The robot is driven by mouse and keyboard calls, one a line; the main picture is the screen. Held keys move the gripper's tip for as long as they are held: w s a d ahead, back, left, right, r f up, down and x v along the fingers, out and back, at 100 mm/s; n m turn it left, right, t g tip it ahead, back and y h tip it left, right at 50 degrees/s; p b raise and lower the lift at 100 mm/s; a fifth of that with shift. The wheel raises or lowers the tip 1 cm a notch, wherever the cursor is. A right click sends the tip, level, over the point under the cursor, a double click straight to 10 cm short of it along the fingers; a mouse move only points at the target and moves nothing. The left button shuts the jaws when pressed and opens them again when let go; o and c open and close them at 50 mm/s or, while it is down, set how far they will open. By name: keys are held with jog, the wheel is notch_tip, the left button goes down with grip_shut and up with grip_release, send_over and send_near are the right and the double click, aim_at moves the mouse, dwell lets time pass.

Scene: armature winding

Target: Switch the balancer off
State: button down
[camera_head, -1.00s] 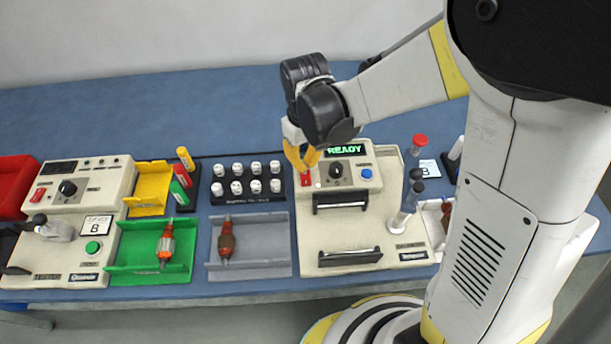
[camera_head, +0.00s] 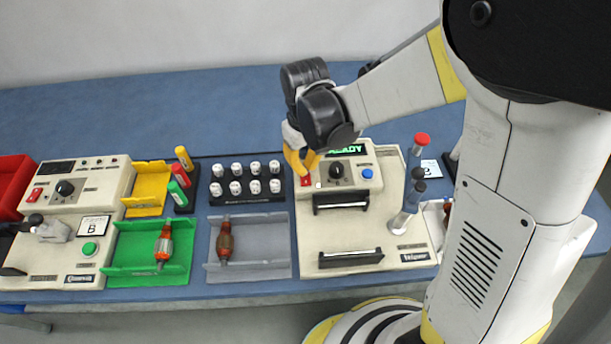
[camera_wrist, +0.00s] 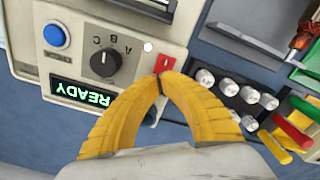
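The balancer (camera_head: 390,230) is the cream machine right of centre, with a green display (camera_head: 347,150) partly hidden by my gripper in the head view. In the wrist view the display (camera_wrist: 80,93) reads READY upside down. Its red switch (camera_head: 306,181) is at the panel's left edge; it also shows in the wrist view (camera_wrist: 165,63). My gripper (camera_head: 301,172) has yellow fingers pointing down just over the red switch. In the wrist view the fingertips (camera_wrist: 162,76) meet beside the switch, with nothing held. I cannot tell whether they touch it.
A black dial (camera_head: 336,170) and a blue button (camera_head: 367,174) are right of the switch. A black rack of white-capped pieces (camera_head: 240,200) stands left. A grey tray (camera_head: 270,262) and a green tray (camera_head: 120,270) each hold an armature. Another cream machine (camera_head: 60,270) is at far left.

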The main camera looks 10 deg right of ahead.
jog(key=shift+f+b, duration=0.5)
jog(key=shift+f, duration=0.2)
jog(key=shift+r, duration=0.15)
jog(key=shift+r+p, duration=2.7)
jog(key=shift+r, duration=0.75)
jog(key=s+d+r+m+t, duration=0.5)
jog(key=s+d+r+t, duration=0.2)
jog(key=s+d+r, duration=0.4)
notch_tip(320, 180, up, 3)
jog(key=shift+d+f+m, duration=0.1)
jog(key=shift+d+m, duration=0.2)
jog(key=shift+d, duration=0.95)
jog(key=shift+w, duration=0.1)
